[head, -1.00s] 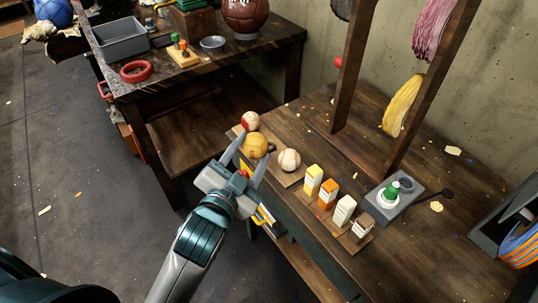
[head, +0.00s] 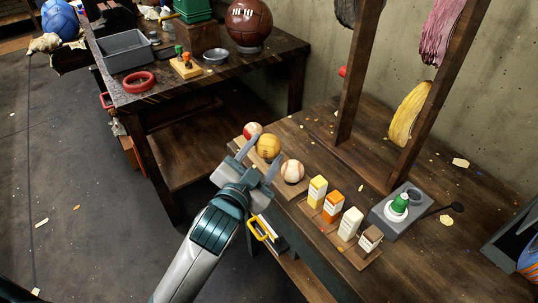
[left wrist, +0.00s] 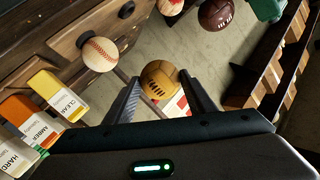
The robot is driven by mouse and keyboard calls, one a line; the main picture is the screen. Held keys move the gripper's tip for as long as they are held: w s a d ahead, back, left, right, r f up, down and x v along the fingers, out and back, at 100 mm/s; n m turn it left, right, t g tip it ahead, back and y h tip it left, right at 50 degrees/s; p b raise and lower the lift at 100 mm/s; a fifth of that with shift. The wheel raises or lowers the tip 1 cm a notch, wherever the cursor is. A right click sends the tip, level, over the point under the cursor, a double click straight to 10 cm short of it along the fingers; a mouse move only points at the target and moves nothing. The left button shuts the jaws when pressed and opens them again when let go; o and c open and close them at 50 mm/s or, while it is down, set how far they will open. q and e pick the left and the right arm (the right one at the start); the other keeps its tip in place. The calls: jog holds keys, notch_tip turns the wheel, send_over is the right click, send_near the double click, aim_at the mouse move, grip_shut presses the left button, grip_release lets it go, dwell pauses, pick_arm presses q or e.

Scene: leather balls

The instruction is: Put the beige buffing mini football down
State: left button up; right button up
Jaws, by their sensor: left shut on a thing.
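The beige-tan mini football (head: 269,147), with dark lettering or lacing, is held between the two fingers of my left gripper (head: 258,158). In the left wrist view the ball (left wrist: 160,84) sits between the fingertips of the gripper (left wrist: 162,92). It appears over or at the wooden board (head: 297,190) at the workbench's edge, between a red-and-white ball (head: 253,130) and a baseball (head: 292,171). I cannot tell whether its underside touches the board. My right gripper is not in view.
A grey block with a green-topped bottle (head: 399,203) is farther right. Wooden posts (head: 356,80) rise behind. Another table (head: 185,90) holds a brown ball (head: 249,24).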

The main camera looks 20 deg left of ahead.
pick_arm(q)
jog(key=w+f, duration=0.1)
jog(key=w, duration=0.2)
jog(key=w+a+f, duration=0.1)
jog(key=w+f, duration=0.1)
jog(key=w, duration=0.1)
jog(key=w+f, duration=0.2)
jog(key=w, duration=0.1)
jog(key=shift+a+f, duration=0.25)
jog(key=shift+a, duration=0.1)
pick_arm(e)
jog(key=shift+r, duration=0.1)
pick_arm(q)
jog(key=shift+f, duration=2)
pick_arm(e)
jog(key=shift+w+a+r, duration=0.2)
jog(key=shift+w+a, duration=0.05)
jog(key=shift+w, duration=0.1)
pick_arm(q)
jog(key=shift+f, duration=0.1)
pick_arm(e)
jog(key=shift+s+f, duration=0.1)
